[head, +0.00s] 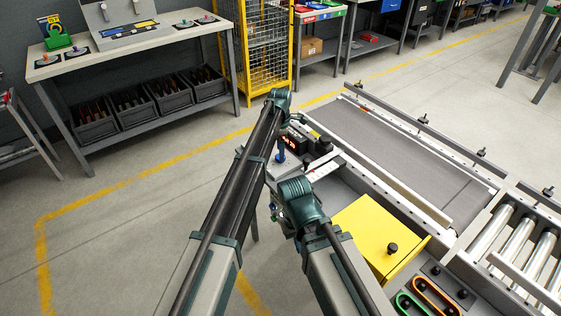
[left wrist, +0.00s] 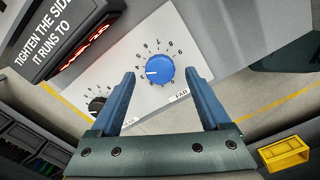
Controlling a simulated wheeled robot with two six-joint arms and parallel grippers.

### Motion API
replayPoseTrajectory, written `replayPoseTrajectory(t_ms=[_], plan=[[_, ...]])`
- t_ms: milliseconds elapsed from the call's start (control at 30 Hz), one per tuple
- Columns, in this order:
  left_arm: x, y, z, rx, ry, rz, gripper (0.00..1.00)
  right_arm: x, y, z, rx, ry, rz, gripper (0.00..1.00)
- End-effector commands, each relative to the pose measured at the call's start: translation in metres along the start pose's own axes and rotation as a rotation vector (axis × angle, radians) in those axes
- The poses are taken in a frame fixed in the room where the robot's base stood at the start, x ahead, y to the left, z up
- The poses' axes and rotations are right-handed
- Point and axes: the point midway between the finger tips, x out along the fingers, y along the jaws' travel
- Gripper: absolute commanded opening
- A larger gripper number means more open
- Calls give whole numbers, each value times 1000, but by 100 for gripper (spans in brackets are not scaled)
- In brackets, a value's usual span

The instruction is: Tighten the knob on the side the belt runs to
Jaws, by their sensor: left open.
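In the left wrist view a blue knob (left wrist: 160,70) sits on a pale plate with a numbered dial, beside a label reading FAR. A black knob (left wrist: 97,104) is at lower left on the same plate, its label partly hidden by a finger. My left gripper (left wrist: 160,76) is open, its blue fingers on either side of the blue knob; contact cannot be told. A black sign box (left wrist: 65,40) reads "tighten the side it runs to", with red lit characters. The grey belt (head: 395,150) shows in the head view. My right arm's gripper is too hidden to judge.
A yellow panel (head: 368,235) with a black knob lies right of my arms. Metal rollers (head: 513,235) adjoin the belt at right. A bench (head: 135,55) with dark bins beneath stands at upper left. Open floor lies between bench and conveyor.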

Motion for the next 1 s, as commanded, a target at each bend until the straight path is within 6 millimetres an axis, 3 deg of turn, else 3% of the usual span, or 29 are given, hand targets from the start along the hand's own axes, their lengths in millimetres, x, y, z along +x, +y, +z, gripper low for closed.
replayPoseTrajectory(t_ms=[33, 100, 467, 900, 1000], plan=[[12, 0, 0, 0, 0, 0, 80, 12, -1, -1, 0, 0, 0, 0], [16, 0, 0, 0, 0, 0, 80, 16, -2, -1, 0, 0, 0, 0], [18, 0, 0, 0, 0, 0, 80, 18, -2, -1, 0, 0, 0, 0], [18, 0, 0, 0, 0, 0, 3, 18, -2, -1, 0, 0, 0, 0], [18, 0, 0, 0, 0, 0, 0, 18, -2, -1, 0, 0, 0, 0]])
